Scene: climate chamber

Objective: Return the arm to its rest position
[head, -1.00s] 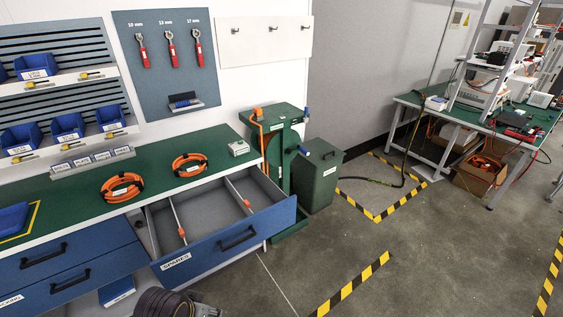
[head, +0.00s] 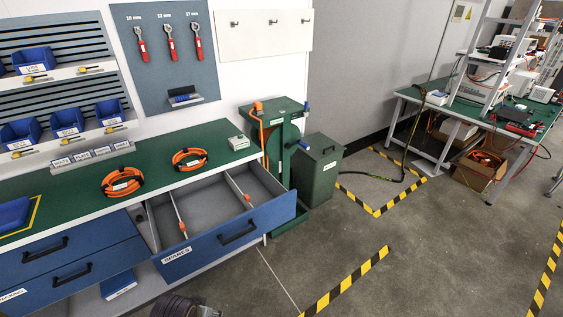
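Neither of my grippers shows in the head view. A dark ribbed shape with a small grey part beside it (head: 180,307) pokes in at the bottom edge, left of the middle. It may be part of my arm; no fingertips can be made out on it. It appears in front of the blue workbench and below the open drawer labelled SPARES (head: 228,240). The drawer is pulled out and holds only dividers with orange clips.
Orange cable coils (head: 122,182) and a small white box (head: 238,143) lie on the green bench top (head: 75,191). A green cart (head: 273,135) and a green bin (head: 317,172) stand right of the drawer. Floor with yellow-black tape (head: 345,281) is clear at the right.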

